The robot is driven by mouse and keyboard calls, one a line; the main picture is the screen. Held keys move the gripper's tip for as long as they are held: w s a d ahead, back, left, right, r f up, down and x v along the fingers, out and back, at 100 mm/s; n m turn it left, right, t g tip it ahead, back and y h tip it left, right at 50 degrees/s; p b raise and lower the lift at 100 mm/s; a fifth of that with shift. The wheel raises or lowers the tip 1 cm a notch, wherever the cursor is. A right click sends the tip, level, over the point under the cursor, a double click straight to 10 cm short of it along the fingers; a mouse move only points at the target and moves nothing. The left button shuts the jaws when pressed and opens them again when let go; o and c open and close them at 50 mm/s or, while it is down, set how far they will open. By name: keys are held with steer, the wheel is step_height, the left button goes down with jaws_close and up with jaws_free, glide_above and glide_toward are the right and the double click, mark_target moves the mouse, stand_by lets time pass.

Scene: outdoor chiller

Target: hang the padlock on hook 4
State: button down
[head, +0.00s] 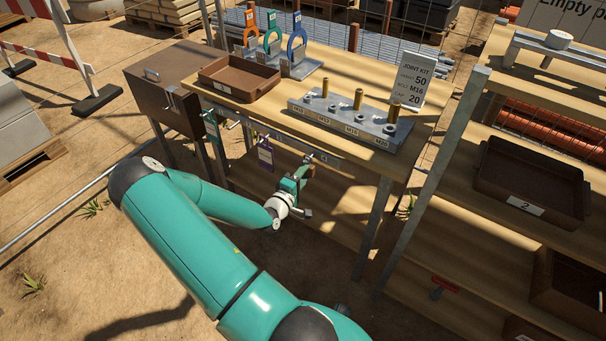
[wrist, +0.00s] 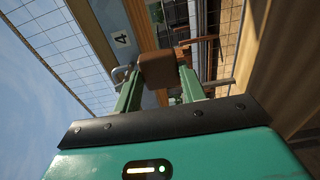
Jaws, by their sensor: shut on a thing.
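My gripper (head: 303,176) is just below the workbench's front edge. In the wrist view its two green fingers (wrist: 158,85) are shut on the brown padlock body (wrist: 158,70). The padlock shows small in the head view (head: 309,171). A curved grey metal piece (wrist: 122,75) is just left of the padlock in the wrist view; I cannot tell whether it is the shackle or the hook. A plate marked 4 (wrist: 121,40) is close by, up and left. Whether the shackle is around the hook cannot be told.
A purple tag (head: 265,155) and a green one (head: 211,125) hang along the front edge left of my gripper. On the workbench (head: 335,62) are a brown tray (head: 240,78) and a grey block with brass studs (head: 345,122). A shelf rack (head: 470,170) stands right.

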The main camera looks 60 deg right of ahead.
steer(key=shift+f, duration=0.25)
steer(key=shift+c, duration=1.4)
jaws_free()
steer(key=shift+r, duration=0.1)
steer(key=shift+c, duration=0.2)
steer(key=shift+r, duration=0.1)
steer(key=shift+c, duration=0.5)
steer(key=shift+o, duration=0.8)
steer(key=shift+f, duration=0.75)
steer(key=w+a+f, duration=0.1)
steer(key=a, duration=0.6)
steer(key=shift+f, duration=0.15)
